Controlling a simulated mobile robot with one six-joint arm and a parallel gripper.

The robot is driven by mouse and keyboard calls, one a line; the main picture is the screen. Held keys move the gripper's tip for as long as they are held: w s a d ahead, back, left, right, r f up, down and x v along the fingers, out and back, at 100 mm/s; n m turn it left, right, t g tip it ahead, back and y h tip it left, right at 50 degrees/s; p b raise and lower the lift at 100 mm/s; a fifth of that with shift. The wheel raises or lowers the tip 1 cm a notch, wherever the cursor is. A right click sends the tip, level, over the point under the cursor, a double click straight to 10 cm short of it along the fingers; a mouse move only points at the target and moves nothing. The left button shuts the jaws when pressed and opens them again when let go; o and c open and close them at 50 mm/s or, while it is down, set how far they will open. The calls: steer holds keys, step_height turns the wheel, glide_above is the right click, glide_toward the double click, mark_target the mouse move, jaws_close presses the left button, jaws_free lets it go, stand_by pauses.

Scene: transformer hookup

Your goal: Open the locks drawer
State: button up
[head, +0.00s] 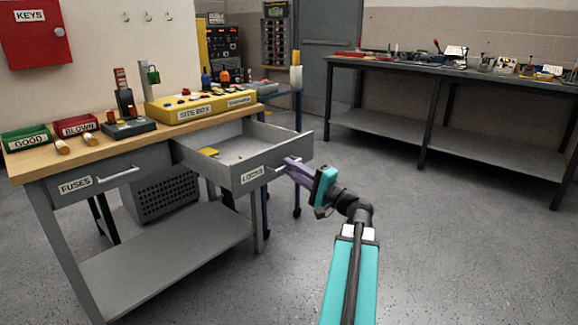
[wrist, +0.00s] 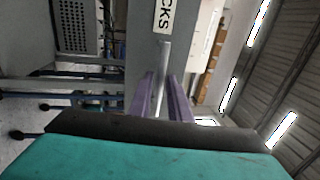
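The locks drawer (head: 262,173), a grey drawer with a LOCKS label, is pulled well out from the right side of the workbench. Its inside is visible in the head view, with a small yellow item (head: 208,152) in it. My gripper (head: 289,166) is at the drawer front. In the wrist view its two purple fingers (wrist: 161,98) lie either side of the drawer's handle (wrist: 163,62), close against the bar. The LOCKS label (wrist: 163,14) is partly cut off at the top there. The fingers hide part of the handle in the head view.
The fuses drawer (head: 125,180) beside it is shut. The workbench top (head: 150,137) holds a yellow box (head: 200,110), green and red bins and a padlock on a stand. A grey crate (head: 165,197) sits below. Open floor lies right of the drawer, before the back table (head: 440,72).

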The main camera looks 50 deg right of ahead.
steer(key=s+f+b, duration=0.2)
steer(key=s+b, duration=0.6)
steer(key=s, duration=0.3)
steer(key=shift+s+d+f+b, duration=0.15)
steer(key=shift+s+d+b, duration=0.05)
steer(key=shift+s+b, duration=0.15)
stand_by(0.5)
steer(key=shift+s, duration=0.1)
stand_by(0.6)
